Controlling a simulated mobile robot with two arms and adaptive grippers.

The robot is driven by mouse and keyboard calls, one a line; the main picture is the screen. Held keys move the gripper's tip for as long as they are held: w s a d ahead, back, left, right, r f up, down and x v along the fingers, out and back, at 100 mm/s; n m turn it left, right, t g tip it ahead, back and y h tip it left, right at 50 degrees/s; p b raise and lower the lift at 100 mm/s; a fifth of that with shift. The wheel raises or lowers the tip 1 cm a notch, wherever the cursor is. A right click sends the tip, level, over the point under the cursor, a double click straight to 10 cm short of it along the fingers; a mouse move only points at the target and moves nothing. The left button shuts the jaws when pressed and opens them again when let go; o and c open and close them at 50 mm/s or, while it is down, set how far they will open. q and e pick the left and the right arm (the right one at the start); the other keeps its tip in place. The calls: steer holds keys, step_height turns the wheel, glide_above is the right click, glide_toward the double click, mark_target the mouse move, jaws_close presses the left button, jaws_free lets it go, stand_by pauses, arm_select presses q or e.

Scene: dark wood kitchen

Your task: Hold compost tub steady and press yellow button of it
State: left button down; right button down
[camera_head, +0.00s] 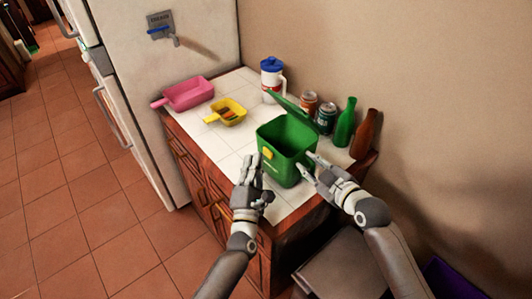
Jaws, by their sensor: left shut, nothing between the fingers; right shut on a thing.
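The green compost tub (285,171) stands upright near the front right of the tiled counter. Its green lid (292,109) is raised at the back and the dark inside shows. The yellow button (267,153) is on the tub's front-left face, near the rim. My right gripper (311,164) is shut on the tub's right side; the exact contact is small in view. My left gripper (253,162) is shut and empty, just left of the tub's front face and slightly below the button. I cannot tell whether it touches the tub.
Behind the tub stand several cans and bottles, including a green bottle (345,123) and a brown bottle (366,134). A white jug (271,80) with a blue lid, a yellow scoop (226,112) and a pink scoop (189,94) are farther back. White counter tiles (208,134) are clear at left.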

arm_select(q)
steer(key=shift+s+a+f, duration=0.1)
steer(key=shift+a, duration=0.05)
arm_select(e)
steer(key=shift+s+f, duration=0.2)
steer(key=shift+f, duration=0.4)
arm_select(q)
steer(key=shift+s+a, duration=1.7)
steer(key=shift+a, duration=0.2)
arm_select(e)
steer(key=c, duration=1.3)
jaws_free()
steer(key=shift+c, duration=0.2)
steer(key=shift+o, duration=1.1)
steer(key=shift+w, duration=0.1)
arm_select(q)
steer(key=shift+w+f, duration=0.1)
steer(key=shift+w, duration=0.05)
arm_select(e)
steer(key=shift+w+r, duration=0.1)
steer(key=shift+r, duration=0.1)
steer(key=shift+r, duration=0.1)
